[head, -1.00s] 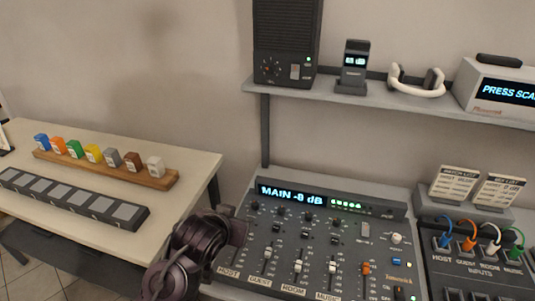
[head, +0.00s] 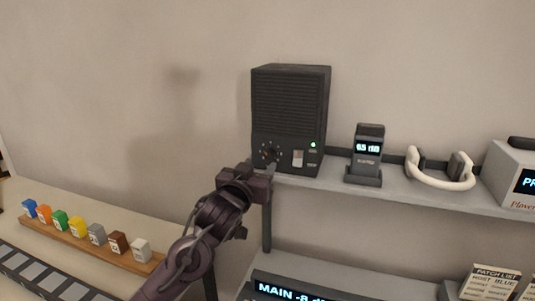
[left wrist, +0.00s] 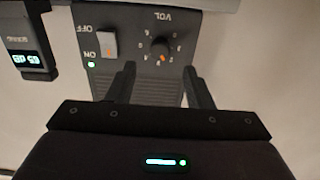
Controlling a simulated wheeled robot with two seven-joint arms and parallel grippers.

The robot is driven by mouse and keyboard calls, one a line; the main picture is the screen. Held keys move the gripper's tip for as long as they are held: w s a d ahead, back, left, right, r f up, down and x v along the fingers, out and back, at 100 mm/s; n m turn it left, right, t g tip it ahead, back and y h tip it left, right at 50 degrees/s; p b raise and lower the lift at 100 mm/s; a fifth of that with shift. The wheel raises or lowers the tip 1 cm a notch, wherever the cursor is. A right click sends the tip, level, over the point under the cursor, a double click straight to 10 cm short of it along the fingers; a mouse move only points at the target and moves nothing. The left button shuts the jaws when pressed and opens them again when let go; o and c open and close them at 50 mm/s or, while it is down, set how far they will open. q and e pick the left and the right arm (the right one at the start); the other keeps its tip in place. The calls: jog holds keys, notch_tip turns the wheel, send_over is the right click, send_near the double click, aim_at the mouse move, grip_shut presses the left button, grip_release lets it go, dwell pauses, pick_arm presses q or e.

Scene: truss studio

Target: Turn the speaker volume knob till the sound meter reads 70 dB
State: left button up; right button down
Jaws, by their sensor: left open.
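The speaker (head: 290,105) is a tall dark box with a ribbed grille on the wall shelf. Its small dark volume knob (head: 269,152) sits at the lower left of its front. In the left wrist view the speaker appears upside down, and the knob (left wrist: 160,47) has an orange mark and a ring of dial marks. My left gripper (head: 256,168) is open and empty, just before and below the knob. Its fingers (left wrist: 160,76) point towards the knob, apart from it. The sound meter (head: 368,150) stands right of the speaker; its lit display seems to read 65 dB. My right gripper is out of view.
A power switch (left wrist: 109,44) with a lit green light is beside the knob. White headphones (head: 440,170) and a white display box (head: 512,175) share the shelf (head: 405,196). A mixer (head: 262,292) is below. Coloured blocks stand on a wooden rack (head: 90,244) at left.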

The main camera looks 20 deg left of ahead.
aim_at(268, 157)
pick_arm(q)
jog(key=w, duration=0.1)
jog(key=w+p, duration=0.1)
jog(key=shift+w+r, duration=0.25)
jog(key=shift+w, duration=0.1)
jog(key=shift+w+d+f+p, duration=0.1)
jog(key=shift+w+f+p, duration=0.15)
jog(key=shift+w, duration=0.55)
jog(key=shift+w+f+p, duration=0.15)
jog(key=shift+w+p, duration=0.15)
jog(key=shift+w, duration=0.6)
jog(key=shift+s, duration=0.1)
jog(key=shift+c, duration=0.4)
jog(key=c, duration=0.5)
jog(key=shift+c, duration=2.1)
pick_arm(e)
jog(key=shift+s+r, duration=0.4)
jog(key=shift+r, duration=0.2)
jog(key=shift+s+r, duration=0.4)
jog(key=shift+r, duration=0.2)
